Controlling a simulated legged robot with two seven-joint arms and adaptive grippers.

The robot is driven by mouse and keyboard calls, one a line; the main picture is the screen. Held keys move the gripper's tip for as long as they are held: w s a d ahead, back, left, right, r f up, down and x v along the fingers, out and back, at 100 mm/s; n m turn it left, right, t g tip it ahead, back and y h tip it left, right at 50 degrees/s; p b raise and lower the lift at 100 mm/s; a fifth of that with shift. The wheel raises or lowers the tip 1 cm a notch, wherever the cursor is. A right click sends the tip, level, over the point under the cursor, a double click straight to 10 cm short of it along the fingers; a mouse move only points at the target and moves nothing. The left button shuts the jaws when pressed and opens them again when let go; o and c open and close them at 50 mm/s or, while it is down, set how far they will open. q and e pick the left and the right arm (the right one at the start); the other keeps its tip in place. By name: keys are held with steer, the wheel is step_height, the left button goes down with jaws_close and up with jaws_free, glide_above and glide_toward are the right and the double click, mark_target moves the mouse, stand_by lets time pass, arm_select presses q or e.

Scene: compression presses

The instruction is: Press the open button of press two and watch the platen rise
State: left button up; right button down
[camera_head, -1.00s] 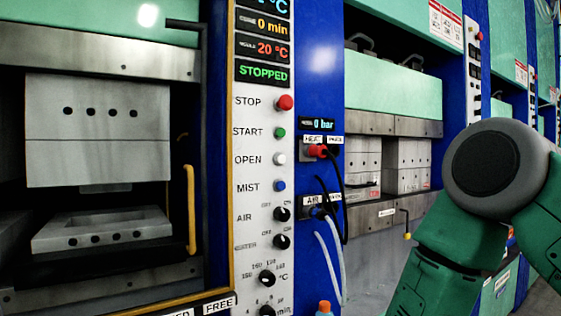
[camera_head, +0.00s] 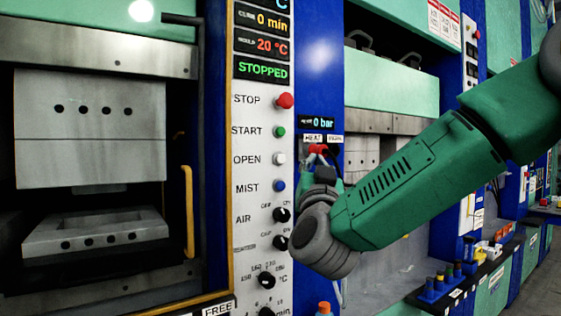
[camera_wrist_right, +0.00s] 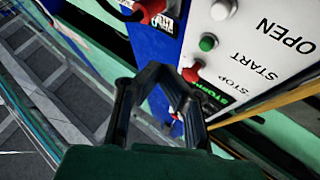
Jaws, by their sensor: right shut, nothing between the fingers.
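The press on the left has a white panel with a white OPEN button (camera_head: 279,159); the button also shows at the top of the right wrist view (camera_wrist_right: 222,9). Its display (camera_head: 262,71) reads STOPPED. The upper block (camera_head: 90,130) hangs above the lower block (camera_head: 95,236) with a gap between them. My right gripper (camera_wrist_right: 163,72) is shut and empty, its fingertips beside the panel. In the head view it is mostly hidden behind my wrist, right of the panel. I cannot tell which press is press two. My left gripper is out of view.
The red STOP button (camera_head: 285,101), green START button (camera_head: 280,132) and blue MIST button (camera_head: 279,186) line the same panel, with black knobs (camera_head: 281,214) below. Red plugs and cables sit close by my right wrist. More presses stand to the right.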

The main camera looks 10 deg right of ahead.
mark_target(281, 159)
steer(key=shift+w, duration=0.15)
steer(key=shift+w+a+p, duration=0.4)
steer(key=shift+w+a, duration=0.1)
steer(key=shift+w, duration=0.85)
steer(key=shift+w+a+p, duration=0.4)
steer(key=shift+w+a, duration=0.15)
steer(key=shift+w, duration=0.75)
steer(key=shift+w+a+p, duration=0.4)
steer(key=shift+w+a, duration=0.1)
steer(key=shift+w, duration=0.85)
steer(key=shift+w, duration=0.15)
steer(key=shift+w+a+r, duration=0.1)
steer(key=shift+w, duration=0.1)
